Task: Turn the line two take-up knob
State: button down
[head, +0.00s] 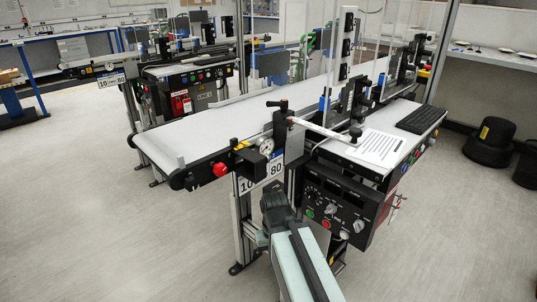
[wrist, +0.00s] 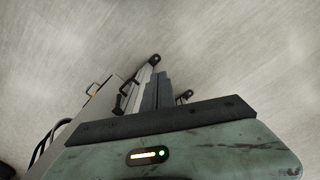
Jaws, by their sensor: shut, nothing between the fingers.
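A red knob (head: 221,169) sits on the side of the nearer belt conveyor (head: 215,135), close to its left end. I cannot read a label that names it as the line two take-up knob. A round gauge (head: 266,146) and a plate marked 10 and 80 (head: 261,178) are to its right. My gripper (head: 272,200) is low in front of this conveyor, right of and below the knob and apart from it. In the wrist view my gripper's fingers (wrist: 158,90) are together and empty over the floor; the knob does not show there.
A control box (head: 338,207) with buttons and dials hangs under the conveyor's right part, close to my arm. A keyboard (head: 421,119) and a paper sheet (head: 376,147) lie above it. Another conveyor (head: 185,67) stands behind. The floor (head: 110,245) at the left is clear.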

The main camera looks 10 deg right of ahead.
aim_at(220, 169)
jog(key=k, duration=0.5)
jog(key=z, duration=1.7)
jog(key=k, duration=1.45)
jog(key=u, duration=2.2)
jog(key=i, duration=1)
jog(key=u, duration=0.05)
